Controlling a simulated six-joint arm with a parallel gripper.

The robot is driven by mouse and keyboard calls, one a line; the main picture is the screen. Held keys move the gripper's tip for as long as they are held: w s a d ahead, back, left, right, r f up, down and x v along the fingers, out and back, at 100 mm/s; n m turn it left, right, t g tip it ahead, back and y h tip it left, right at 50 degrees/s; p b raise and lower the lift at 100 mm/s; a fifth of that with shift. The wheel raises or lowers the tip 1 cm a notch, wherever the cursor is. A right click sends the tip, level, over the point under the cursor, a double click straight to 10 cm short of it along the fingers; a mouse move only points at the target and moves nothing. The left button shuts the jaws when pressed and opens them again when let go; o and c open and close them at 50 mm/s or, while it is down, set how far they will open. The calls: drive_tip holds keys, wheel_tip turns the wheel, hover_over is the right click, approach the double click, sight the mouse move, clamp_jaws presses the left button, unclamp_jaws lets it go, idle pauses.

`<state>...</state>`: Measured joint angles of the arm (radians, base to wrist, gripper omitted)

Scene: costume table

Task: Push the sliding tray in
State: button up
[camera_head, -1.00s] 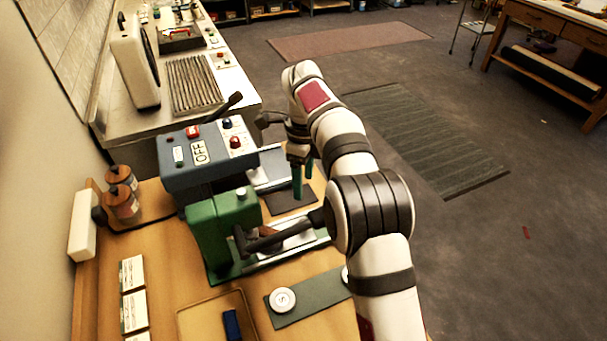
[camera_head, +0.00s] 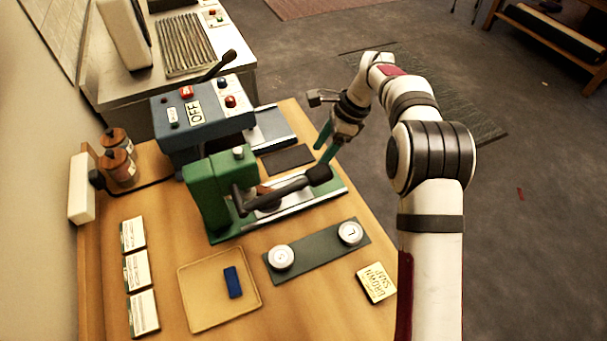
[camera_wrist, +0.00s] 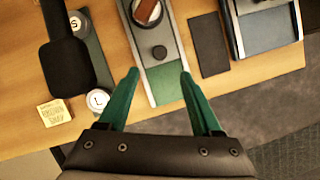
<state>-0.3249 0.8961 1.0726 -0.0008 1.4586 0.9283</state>
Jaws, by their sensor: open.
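The green press (camera_head: 207,197) stands on the bench with a long metal base holding the sliding tray (camera_head: 298,197). My gripper (camera_head: 325,145) is open and empty, near the right end of the press base, apart from the tray as far as I can tell. In the wrist view its green fingers (camera_wrist: 156,80) show on either side of the base's near end. The press's black lever partly hides the tray in the head view.
A green strip with two white discs (camera_head: 318,250) lies in front. Open floor is to the right.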

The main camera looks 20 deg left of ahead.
drive_tip(key=x, duration=1)
drive_tip(key=shift+f, duration=0.25)
clamp_jaws()
idle(0.8)
